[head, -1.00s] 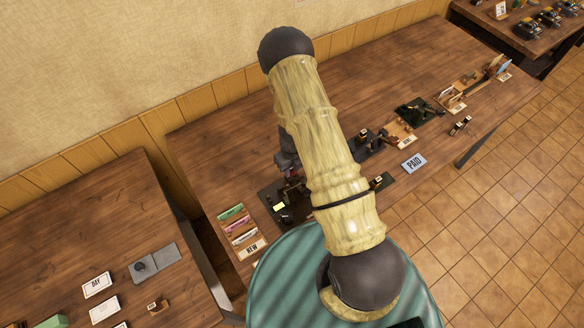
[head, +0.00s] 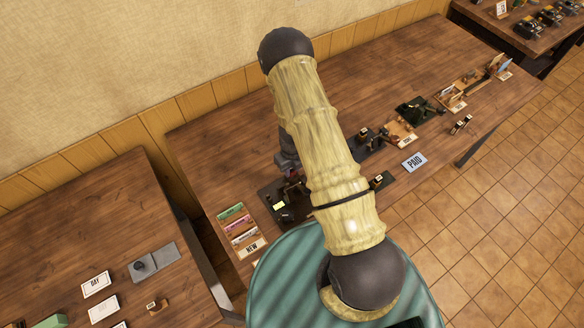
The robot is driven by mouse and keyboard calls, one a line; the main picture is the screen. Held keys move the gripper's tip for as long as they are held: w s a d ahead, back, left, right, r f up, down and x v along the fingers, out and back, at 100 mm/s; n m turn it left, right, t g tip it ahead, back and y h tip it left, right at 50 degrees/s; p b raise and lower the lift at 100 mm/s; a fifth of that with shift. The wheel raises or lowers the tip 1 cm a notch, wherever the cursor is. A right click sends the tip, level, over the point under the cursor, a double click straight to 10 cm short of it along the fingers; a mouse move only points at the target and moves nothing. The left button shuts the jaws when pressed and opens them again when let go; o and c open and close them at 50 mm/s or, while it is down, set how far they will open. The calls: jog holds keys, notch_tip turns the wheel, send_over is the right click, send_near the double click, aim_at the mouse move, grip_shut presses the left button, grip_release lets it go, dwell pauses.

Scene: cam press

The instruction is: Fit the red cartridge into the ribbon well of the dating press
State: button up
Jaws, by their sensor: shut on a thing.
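My gripper (head: 289,171) hangs over the dark mat at the near left of the long table, partly hidden behind my own arm. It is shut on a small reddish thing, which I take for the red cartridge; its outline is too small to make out. The dating press (head: 289,196) appears as a dark device on the mat just below the gripper, partly covered by the arm. I cannot see its ribbon well, nor whether the cartridge touches the press.
A rack marked NEW (head: 243,232) with coloured cartridges stands left of the mat. A second table (head: 70,230) stands at left, across a gap. The long table's back left is clear.

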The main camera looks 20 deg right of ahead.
jog(key=shift+f+b, duration=0.5)
jog(key=shift+f, duration=0.25)
jog(key=o, duration=1.1)
jog(key=shift+c, duration=0.2)
jog(key=shift+r, duration=0.15)
notch_tip(320, 180, up, 17)
jog(key=b, duration=0.1)
jog(key=shift+r, duration=0.1)
